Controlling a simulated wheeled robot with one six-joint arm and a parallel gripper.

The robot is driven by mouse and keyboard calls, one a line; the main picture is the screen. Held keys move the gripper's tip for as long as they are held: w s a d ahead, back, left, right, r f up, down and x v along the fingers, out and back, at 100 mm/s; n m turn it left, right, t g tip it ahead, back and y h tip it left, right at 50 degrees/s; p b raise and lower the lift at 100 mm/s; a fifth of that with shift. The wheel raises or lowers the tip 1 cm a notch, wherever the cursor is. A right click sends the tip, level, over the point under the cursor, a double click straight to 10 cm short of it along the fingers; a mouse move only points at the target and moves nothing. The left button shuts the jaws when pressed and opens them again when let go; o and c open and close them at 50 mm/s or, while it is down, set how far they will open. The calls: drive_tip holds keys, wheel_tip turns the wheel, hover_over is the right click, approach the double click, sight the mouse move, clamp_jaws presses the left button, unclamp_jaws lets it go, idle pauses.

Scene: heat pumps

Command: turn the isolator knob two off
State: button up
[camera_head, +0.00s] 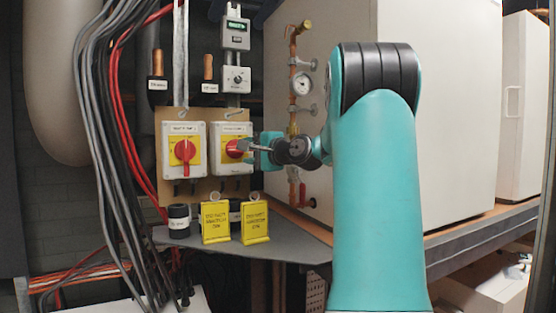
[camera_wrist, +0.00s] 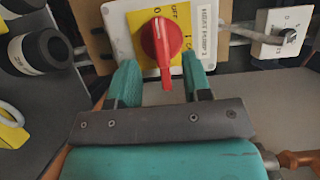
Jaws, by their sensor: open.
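Isolator two is a white box with a yellow plate and a red knob (camera_head: 233,149). In the wrist view its label reads HEAT PUMP 2, and the red knob (camera_wrist: 163,45) has its long handle pointing down, towards my gripper's body. My gripper (camera_wrist: 161,62) is open, with one teal finger on each side of the handle and a visible gap at both sides. In the head view my gripper (camera_head: 252,147) is at the right of this knob and partly hides it. Whether a finger touches the box cannot be told.
Another isolator (camera_head: 184,150) with a red knob is to the left. Yellow tags (camera_head: 255,222) and a black padlock-like cylinder (camera_head: 179,220) stand on the grey shelf (camera_head: 290,246) below. Copper pipework with a gauge (camera_head: 302,84) is close right. Cables hang at the left.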

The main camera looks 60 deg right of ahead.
drive_tip(key=s+a+b, duration=0.2)
drive_tip(key=s+b, duration=0.1)
drive_tip(key=s, duration=0.9)
drive_tip(key=w+a+f+n+g+y, duration=0.2)
drive_tip(key=w+a+f+n+y, duration=0.15)
drive_tip(key=a, duration=0.45)
drive_tip(key=w+a+f+n+g+y, duration=0.2)
drive_tip(key=w+a+f+n, duration=0.25)
drive_tip(key=a, duration=0.25)
drive_tip(key=s+a+f+n+g+y, duration=0.1)
drive_tip(key=a+f+n+g+y, duration=0.2)
drive_tip(key=a, duration=0.5)
drive_tip(key=a+f+n+g+y, duration=0.1)
drive_tip(key=a+f+n+g, duration=0.1)
drive_tip(key=a+f+n, duration=0.45)
drive_tip(key=s+a+f+n+g+h, duration=0.1)
drive_tip(key=s+a+f+n+g, duration=0.3)
drive_tip(key=s+a, duration=0.3)
drive_tip(key=s+a+f+n+g+h, duration=0.1)
drive_tip(key=s+a+f+n+g, duration=0.3)
drive_tip(key=s, duration=0.6)
drive_tip(key=a+f+n, duration=0.1)
drive_tip(key=a, duration=0.1)
drive_tip(key=shift+s+a+f+g, duration=0.2)
drive_tip(key=shift+s+a+g, duration=0.1)
drive_tip(key=shift+a+g, duration=0.1)
